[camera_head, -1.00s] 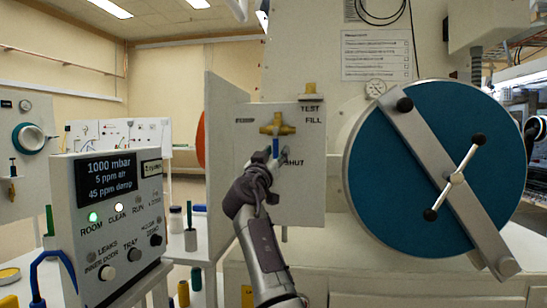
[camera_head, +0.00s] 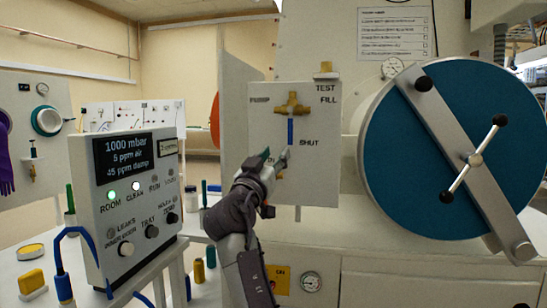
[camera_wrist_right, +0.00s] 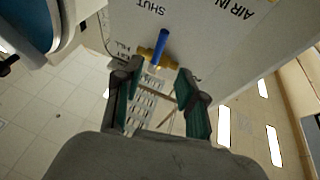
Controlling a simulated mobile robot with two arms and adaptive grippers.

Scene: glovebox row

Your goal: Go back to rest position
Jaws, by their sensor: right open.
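My right gripper (camera_head: 274,158) is open and empty, just below and to the left of the blue valve handle (camera_head: 290,131). The handle hangs straight down from a brass valve (camera_head: 291,105) on a white panel (camera_head: 322,165), pointing toward SHUT. In the right wrist view, my right gripper's (camera_wrist_right: 157,95) green-padded fingers stand apart. The blue handle (camera_wrist_right: 152,42) shows beyond their tips, with nothing between the fingers. My left gripper is out of view.
A large blue round door (camera_head: 425,160) with a grey bar stands close on the right. A control box (camera_head: 125,195) reading 1000 mbar stands on the left. A gauge (camera_head: 311,281) and a white bench front are below.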

